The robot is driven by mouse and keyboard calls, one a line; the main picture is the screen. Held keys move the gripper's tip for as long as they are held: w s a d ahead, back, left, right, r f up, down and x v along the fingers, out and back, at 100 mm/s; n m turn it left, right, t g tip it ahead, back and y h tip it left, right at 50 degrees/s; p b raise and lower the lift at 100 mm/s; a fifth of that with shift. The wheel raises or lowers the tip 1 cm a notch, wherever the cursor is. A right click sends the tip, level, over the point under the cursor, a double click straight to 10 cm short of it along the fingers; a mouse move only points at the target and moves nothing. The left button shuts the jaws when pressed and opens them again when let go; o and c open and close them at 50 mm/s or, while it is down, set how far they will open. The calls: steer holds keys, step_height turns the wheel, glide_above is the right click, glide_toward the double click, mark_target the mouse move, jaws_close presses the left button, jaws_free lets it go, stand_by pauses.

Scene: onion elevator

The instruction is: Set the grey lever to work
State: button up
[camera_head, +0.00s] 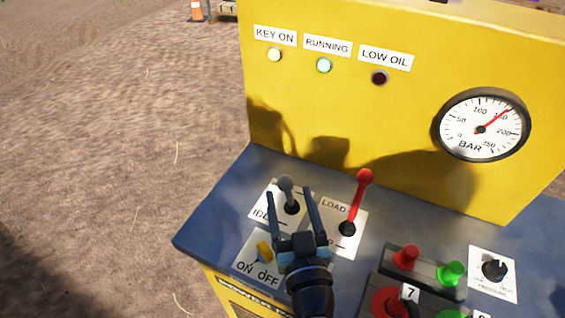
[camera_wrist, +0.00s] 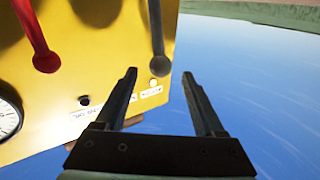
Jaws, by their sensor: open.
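The grey lever (camera_head: 286,184) has a round knob and stands nearly upright on a white plate at the left of the blue console. The plate reads "IDLE" on its left; the rest of its text is hidden behind my gripper. My gripper (camera_head: 291,196) is open, with one finger on each side of the lever in the head view. In the wrist view the lever's knob (camera_wrist: 159,64) shows in line with the gap between the fingertips (camera_wrist: 159,76). I cannot tell whether a finger touches it.
A red lever (camera_head: 364,178) on a "LOAD" plate stands close to the right. A yellow key switch (camera_head: 264,250) marked ON/OFF is close in front. Red and green buttons (camera_head: 406,257) are at the right.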

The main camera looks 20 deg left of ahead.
steer(key=p+x, duration=0.1)
steer(key=x, duration=0.7)
jaws_close()
stand_by(1.3)
